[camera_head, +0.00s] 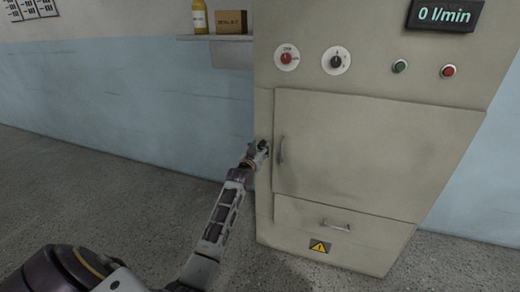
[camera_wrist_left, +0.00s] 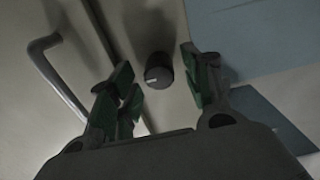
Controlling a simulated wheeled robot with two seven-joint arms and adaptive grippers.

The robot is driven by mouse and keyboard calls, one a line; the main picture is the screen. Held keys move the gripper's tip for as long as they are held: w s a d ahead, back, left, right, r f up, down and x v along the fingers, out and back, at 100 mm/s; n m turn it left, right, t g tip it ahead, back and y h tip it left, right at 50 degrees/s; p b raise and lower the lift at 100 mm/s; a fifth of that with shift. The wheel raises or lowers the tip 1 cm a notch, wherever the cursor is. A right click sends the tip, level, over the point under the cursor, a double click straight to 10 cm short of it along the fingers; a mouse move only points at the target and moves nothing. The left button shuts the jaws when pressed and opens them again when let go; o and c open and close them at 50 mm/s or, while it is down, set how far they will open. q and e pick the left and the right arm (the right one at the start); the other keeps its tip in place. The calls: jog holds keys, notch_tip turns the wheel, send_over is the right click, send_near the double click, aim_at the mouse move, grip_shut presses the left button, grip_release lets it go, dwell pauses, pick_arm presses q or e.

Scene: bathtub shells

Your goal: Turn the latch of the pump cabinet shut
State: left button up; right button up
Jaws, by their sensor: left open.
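The pump cabinet (camera_head: 380,145) stands in front of me with its door closed or nearly so; I cannot tell which. In the left wrist view its latch (camera_wrist_left: 158,72) is a dark round knob with a short pale mark on its face. My left gripper (camera_head: 260,149) is at the left edge of the door, beside the door handle (camera_head: 281,150). In the left wrist view the open fingers (camera_wrist_left: 158,80) stand on either side of the knob, with gaps visible. In the head view the gripper hides most of the latch. My right gripper is out of view.
The door handle (camera_wrist_left: 58,75) rises close to the left finger in the wrist view. Above the door are a red knob (camera_head: 286,58), a black knob (camera_head: 336,61) and two buttons. A drawer handle (camera_head: 336,225) is below. A shelf (camera_head: 215,38) holds a bottle and a box.

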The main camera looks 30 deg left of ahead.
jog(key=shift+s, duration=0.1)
pick_arm(q)
jog(key=c, duration=1)
